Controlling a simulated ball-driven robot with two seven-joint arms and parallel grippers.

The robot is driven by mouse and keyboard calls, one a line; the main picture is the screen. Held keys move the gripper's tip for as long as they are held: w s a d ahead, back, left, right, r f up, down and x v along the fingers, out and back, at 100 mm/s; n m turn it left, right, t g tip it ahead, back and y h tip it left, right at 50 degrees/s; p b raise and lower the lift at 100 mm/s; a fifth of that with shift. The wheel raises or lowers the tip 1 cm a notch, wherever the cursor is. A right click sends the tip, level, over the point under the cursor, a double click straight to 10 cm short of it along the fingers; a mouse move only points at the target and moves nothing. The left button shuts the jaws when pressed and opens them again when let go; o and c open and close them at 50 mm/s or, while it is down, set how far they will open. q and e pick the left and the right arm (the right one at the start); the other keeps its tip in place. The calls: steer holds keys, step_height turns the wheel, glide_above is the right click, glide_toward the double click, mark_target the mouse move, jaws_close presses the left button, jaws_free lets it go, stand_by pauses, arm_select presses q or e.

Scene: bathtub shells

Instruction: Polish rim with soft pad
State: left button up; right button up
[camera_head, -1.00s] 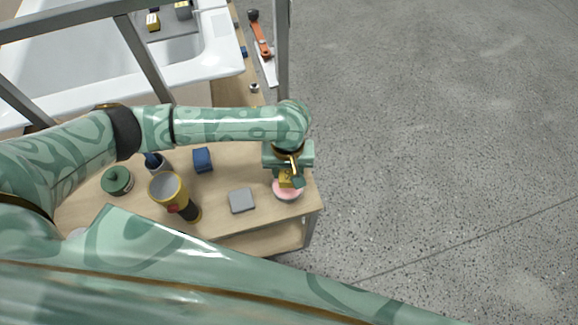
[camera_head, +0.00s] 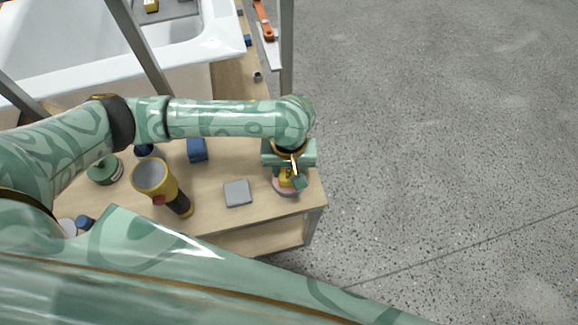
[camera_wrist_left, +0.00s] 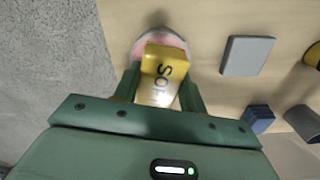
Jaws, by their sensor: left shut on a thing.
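My left gripper (camera_head: 290,178) is shut on a yellow pad (camera_wrist_left: 160,78) with dark lettering, partly readable as "SO". In the left wrist view the pad sits between the two green fingers (camera_wrist_left: 159,92). A round dish with a pink inside (camera_wrist_left: 158,36) is right at the pad's far end. I cannot tell whether the pad touches it. The white bathtub (camera_head: 222,42) with its smooth rim is at the upper left of the head view, well away from the pad. My right gripper is not in view.
The wooden bench (camera_head: 225,215) holds a grey block (camera_head: 238,193), a blue block (camera_head: 197,150), a yellow-and-black tool (camera_head: 160,183) and a green round item (camera_head: 105,171). Grey frame posts (camera_head: 287,60) stand beside the tub. Concrete floor on the right is clear.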

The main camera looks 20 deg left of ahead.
arm_select(q)
steer(key=shift+f, duration=0.55)
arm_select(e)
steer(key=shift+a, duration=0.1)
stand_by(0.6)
arm_select(q)
steer(key=shift+p, duration=0.35)
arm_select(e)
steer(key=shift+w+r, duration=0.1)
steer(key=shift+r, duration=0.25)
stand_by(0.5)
arm_select(q)
steer(key=shift+s+f+p, duration=0.1)
steer(key=shift+f+p, duration=0.05)
steer(key=shift+p, duration=0.25)
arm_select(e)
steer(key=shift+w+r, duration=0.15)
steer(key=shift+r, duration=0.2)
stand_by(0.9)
